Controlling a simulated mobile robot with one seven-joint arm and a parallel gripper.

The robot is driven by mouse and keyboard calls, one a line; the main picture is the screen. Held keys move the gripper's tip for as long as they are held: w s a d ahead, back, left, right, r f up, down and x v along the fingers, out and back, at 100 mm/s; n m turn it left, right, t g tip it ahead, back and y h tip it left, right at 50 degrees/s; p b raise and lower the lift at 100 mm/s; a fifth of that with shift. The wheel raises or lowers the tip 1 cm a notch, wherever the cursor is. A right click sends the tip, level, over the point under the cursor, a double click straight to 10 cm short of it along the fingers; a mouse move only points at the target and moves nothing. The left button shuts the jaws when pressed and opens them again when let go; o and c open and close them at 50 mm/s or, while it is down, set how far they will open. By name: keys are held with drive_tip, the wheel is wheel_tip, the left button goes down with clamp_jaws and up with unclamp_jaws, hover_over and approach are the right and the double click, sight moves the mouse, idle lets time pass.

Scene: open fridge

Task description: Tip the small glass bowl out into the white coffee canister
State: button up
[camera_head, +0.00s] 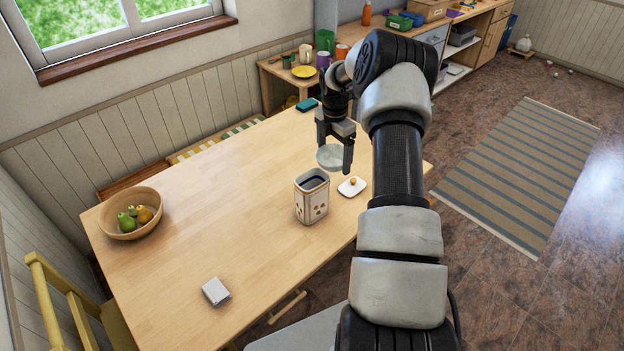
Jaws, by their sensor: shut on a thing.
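The white coffee canister (312,198) stands upright and open on the wooden table, with dark spots on its side and a dark inside. Its white lid (352,187) with an orange-brown knob lies on the table to its right. My gripper (336,158) points down behind the canister and is shut on the small glass bowl (329,157). The bowl looks pale and roughly level, a little above and beyond the canister's rim. What the bowl holds cannot be made out.
On the table (220,200), a wooden bowl (131,213) with pear-like fruit stands at the left. A small white box (215,291) lies near the front, and a teal item (306,105) at the far edge. The table's middle is clear. A cluttered sideboard (440,45) stands behind.

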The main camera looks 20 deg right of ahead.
sight(338, 167)
drive_tip(key=shift+d, duration=0.15)
drive_tip(key=shift+s+a+r, duration=0.25)
drive_tip(key=shift+s+r, duration=0.25)
drive_tip(key=shift+s, duration=0.3)
drive_tip(key=shift+s+a+r, duration=0.3)
drive_tip(key=shift+s+r, duration=0.15)
drive_tip(key=shift+s, duration=0.35)
drive_tip(key=shift+s+a+r, duration=0.25)
drive_tip(key=shift+s+r, duration=0.25)
drive_tip(key=shift+s, duration=0.3)
drive_tip(key=shift+s+r, duration=0.15)
drive_tip(key=shift+s, duration=0.05)
drive_tip(key=s+a+r, duration=0.2)
drive_tip(key=s, duration=0.4)
drive_tip(key=shift+s+r, duration=0.15)
drive_tip(key=shift+r, duration=0.2)
